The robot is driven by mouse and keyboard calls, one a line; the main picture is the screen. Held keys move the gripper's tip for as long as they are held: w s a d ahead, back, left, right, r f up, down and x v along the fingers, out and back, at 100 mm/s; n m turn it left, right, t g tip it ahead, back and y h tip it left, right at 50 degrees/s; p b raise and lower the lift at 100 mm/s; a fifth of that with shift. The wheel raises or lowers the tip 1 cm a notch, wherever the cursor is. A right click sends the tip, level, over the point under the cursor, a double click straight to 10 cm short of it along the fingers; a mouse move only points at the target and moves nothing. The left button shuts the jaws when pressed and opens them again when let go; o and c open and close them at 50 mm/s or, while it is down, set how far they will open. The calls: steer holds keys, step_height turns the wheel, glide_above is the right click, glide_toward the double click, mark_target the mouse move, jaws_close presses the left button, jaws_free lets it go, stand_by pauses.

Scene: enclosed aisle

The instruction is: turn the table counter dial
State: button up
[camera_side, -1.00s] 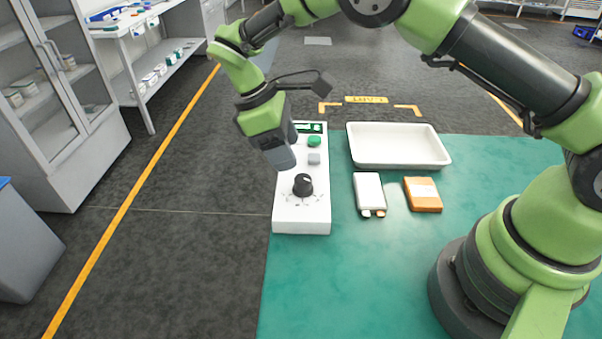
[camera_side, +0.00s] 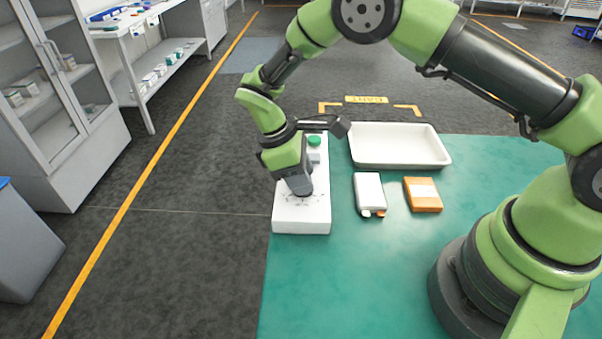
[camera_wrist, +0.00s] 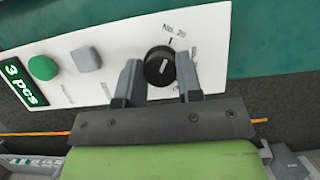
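The table counter is a white box on the left edge of the green table.
A white tray (camera_side: 398,163), a white pack (camera_side: 369,190) and an orange box (camera_side: 422,194) lie on the green table (camera_side: 400,270) to the right of the counter.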

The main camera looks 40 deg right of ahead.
steer(key=shift+m, duration=0.3)
steer(key=m+y, duration=0.1)
steer(key=m, duration=0.1)
steer(key=m+g+y, duration=0.1)
steer(key=m, duration=0.2)
steer(key=shift+d, duration=0.1)
steer(key=m+y, duration=0.2)
steer(key=m, duration=0.4)
stand_by(0.5)
steer(key=o, duration=0.9)
